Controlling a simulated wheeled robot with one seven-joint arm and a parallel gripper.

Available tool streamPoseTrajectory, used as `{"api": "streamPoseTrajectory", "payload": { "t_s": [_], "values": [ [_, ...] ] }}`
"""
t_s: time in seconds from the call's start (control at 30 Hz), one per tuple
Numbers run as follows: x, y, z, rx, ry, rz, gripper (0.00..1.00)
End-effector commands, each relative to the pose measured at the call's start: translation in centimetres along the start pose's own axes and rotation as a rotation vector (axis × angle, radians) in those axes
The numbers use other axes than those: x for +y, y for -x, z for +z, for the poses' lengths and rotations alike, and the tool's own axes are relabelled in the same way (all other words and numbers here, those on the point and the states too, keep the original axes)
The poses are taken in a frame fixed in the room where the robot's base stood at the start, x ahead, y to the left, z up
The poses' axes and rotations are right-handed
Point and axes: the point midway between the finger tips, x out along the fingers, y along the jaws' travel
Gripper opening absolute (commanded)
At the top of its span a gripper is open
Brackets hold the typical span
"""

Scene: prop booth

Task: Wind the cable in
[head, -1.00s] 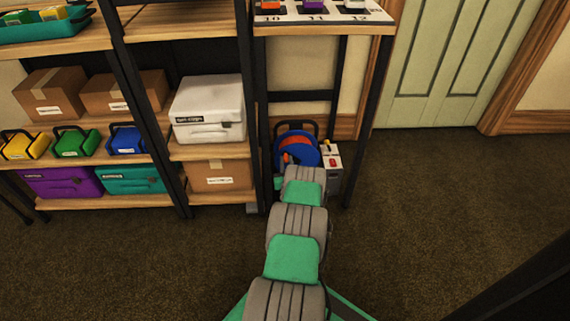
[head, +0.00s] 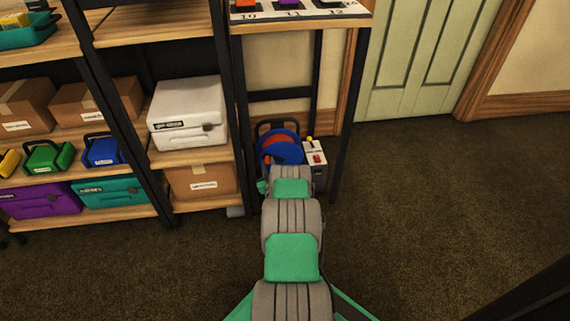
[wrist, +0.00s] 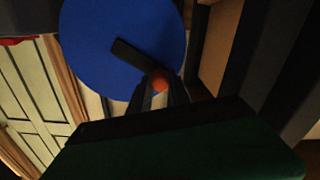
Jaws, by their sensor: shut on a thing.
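The cable reel (head: 267,151) stands on the floor under the right shelf bay, with a blue disc (wrist: 95,35) facing me. Some orange-red cable (head: 278,139) shows behind the disc's edge. In the wrist view, a dark crank arm (wrist: 130,54) runs across the disc to an orange knob (wrist: 160,80). My gripper (wrist: 159,88) is shut on this knob. In the head view my own arm hides the gripper and the knob. A grey box (head: 316,158) with a yellow-topped lever and a red switch is at the reel's right.
A black shelf post (head: 342,125) rises right of the reel. Another post (head: 237,115) and shelves with a white case (head: 188,112) and a cardboard box (head: 201,181) stand at its left. The carpet (head: 450,200) on the right is clear.

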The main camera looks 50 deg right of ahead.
Motion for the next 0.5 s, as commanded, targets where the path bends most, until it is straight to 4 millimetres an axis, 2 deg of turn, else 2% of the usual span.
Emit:
{"api": "streamPoseTrajectory", "payload": {
  "t_s": [0.2,0.5],
  "values": [
    [-0.86,0.05,0.41,0.005,0.106,-0.005,0.00],
    [-0.69,0.01,0.34,0.004,0.110,-0.004,0.00]
  ]
}}
